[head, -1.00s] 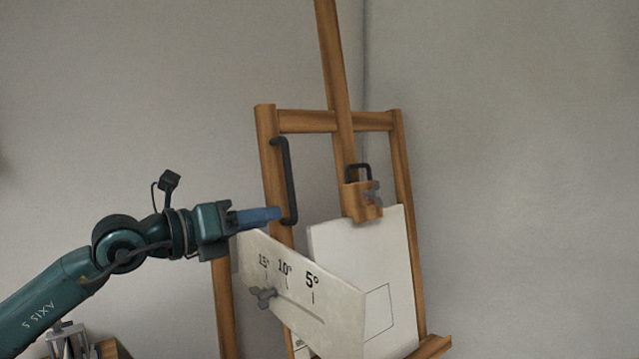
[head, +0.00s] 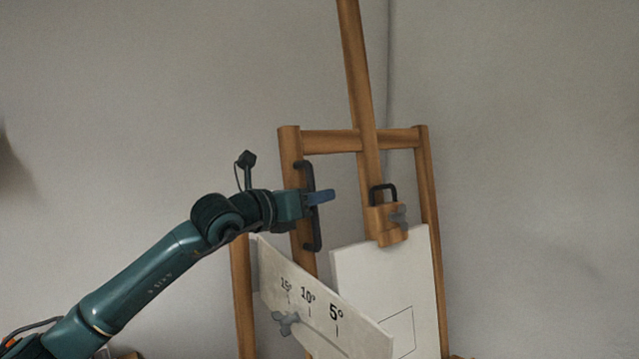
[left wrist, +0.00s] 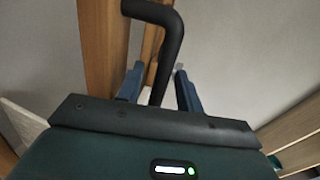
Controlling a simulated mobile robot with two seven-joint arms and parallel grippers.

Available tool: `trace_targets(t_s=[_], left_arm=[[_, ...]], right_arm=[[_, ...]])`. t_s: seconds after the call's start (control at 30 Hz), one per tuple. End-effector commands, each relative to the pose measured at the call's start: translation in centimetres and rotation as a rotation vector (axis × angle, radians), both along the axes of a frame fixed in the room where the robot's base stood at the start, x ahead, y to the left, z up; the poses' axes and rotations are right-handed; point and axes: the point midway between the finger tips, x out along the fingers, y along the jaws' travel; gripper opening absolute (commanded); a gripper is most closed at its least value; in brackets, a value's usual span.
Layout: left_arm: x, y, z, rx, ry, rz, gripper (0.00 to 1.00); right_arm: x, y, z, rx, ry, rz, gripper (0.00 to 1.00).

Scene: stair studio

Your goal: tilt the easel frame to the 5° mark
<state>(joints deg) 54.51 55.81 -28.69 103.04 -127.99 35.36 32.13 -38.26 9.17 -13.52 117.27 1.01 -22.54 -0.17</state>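The wooden easel frame (head: 288,148) leans beside a wall, with a black handle (head: 316,232) on its left post. A pale scale plate (head: 362,338) below is marked 15°, 10° and 5° (head: 336,312). A grey knob (head: 286,322) on it sits under the 15° mark. My left gripper (head: 322,197) is at the middle of the handle. In the left wrist view its blue fingers (left wrist: 159,88) stand open on either side of the black handle (left wrist: 165,50), with gaps showing. My right gripper is not in view.
The central mast (head: 357,70) rises above. Bare grey wall (head: 540,180) fills the right; free room lies left of the easel.

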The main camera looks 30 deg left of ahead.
Motion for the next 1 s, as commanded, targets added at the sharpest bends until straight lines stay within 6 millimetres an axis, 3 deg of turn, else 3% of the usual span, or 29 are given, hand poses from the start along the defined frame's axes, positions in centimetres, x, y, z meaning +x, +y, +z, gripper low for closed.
trace_targets(t_s=[0.2, 0.47, 0.9, 1.0], left_arm=[[1.6, -0.5, 0.1, 0.0, -0.001, 0.0, 0.36], [1.7, -0.6, -0.1, 0.0, 0.0, 0.0, 0.36], [1.7, -0.6, -0.1, -0.001, 0.0, 0.0, 0.02], [1.7, -0.6, -0.1, -0.001, 0.0, 0.0, 0.0]], right_arm=[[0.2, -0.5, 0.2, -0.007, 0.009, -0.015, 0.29], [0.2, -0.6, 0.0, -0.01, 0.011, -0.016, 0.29], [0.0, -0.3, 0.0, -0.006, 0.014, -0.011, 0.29], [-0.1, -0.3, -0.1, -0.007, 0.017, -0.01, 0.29]])
